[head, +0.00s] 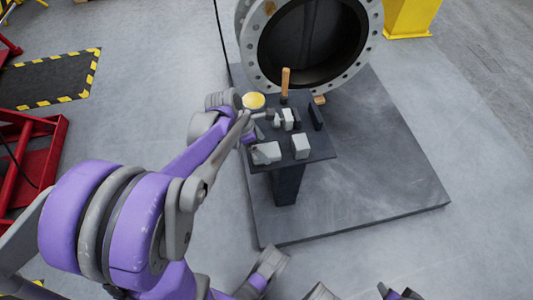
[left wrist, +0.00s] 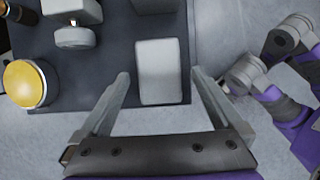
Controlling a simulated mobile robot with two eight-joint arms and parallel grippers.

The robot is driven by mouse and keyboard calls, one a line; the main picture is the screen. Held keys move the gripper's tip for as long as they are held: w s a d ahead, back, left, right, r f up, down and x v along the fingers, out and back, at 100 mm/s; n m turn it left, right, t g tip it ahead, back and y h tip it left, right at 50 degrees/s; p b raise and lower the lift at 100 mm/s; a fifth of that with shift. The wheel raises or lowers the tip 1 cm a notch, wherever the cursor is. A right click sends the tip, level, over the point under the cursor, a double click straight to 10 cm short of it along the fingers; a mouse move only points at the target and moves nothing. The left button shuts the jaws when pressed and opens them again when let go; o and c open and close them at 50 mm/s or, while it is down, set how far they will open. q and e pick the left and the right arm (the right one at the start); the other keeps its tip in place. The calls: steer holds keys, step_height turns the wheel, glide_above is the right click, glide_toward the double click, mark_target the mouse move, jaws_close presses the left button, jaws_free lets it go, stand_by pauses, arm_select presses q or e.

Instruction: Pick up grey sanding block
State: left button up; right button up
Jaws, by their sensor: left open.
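The light grey sanding block (left wrist: 160,70) lies flat near the table's edge in the left wrist view. In the head view a grey block (head: 268,151) sits at the near left corner of the small dark table. My left gripper (left wrist: 161,80) is open. Its two fingers stand on either side of the block, with visible gaps between fingers and block. In the head view my left arm partly hides the table's left side and the gripper (head: 257,137). My right gripper cannot be made out.
A yellow round piece (left wrist: 25,83) lies left of the block. The table (head: 318,147) also bears another grey block (head: 301,146), several small parts and an upright wooden handle (head: 285,85). A large flanged valve (head: 250,60) stands behind. Purple and grey links show right in the wrist view.

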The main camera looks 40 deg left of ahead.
mark_target(265, 151)
arm_select(q)
steer(key=shift+b+x, duration=0.5)
steer(key=shift+x, duration=1.25)
steer(key=shift+a+f, duration=0.1)
steer(key=shift+f, duration=0.15)
steer(key=c, duration=1.4)
